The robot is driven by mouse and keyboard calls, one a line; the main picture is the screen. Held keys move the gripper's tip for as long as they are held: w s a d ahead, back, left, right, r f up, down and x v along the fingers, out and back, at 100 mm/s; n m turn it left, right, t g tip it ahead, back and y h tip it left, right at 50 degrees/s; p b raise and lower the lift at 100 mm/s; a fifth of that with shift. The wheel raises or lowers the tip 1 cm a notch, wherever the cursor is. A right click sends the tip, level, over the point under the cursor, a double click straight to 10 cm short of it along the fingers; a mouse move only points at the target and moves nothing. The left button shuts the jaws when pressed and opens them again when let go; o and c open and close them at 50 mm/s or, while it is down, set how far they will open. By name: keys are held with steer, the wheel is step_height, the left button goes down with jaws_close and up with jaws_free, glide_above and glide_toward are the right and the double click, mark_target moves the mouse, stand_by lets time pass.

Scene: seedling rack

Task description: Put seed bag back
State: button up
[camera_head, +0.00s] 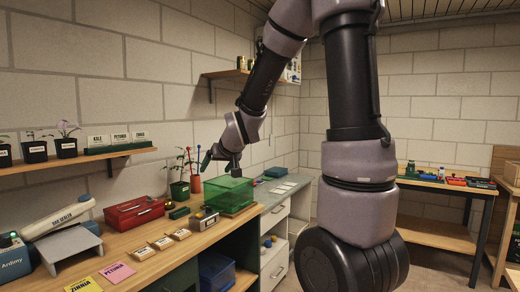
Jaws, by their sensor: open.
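No object can be surely told as the seed bag at this size. Three small pale, labelled packets or cards (162,243) lie in a row on the wooden bench (140,275). Three white items (121,140) with plant names stand on the wall shelf (100,154); whether they are bags or cards I cannot tell. My gripper (222,163) is open, with nothing seen in it. It points down just above or behind a green see-through box (228,193), well to the right of the packets.
A red case (134,212), a bag sealer (58,217), a grey stand (66,245), and yellow (84,285) and pink (116,271) cards occupy the bench. Potted plants stand by the green box. A grey drawer unit (275,245) adjoins. Another table (440,185) stands far right.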

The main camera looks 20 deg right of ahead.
steer(key=s+d+r+m+g, duration=0.1)
steer(key=s+r, duration=0.2)
steer(key=s, duration=0.5)
steer(key=s+d+r+m+g, duration=0.1)
steer(key=s+d+r, duration=0.1)
steer(key=s, duration=0.6)
steer(key=s+d+r+m+g, duration=0.1)
steer(key=s+r, duration=0.3)
steer(key=s, duration=0.5)
steer(key=shift+d+r+m+y, duration=0.15)
steer(key=shift+r+m+y, duration=0.15)
steer(key=shift+m, duration=0.2)
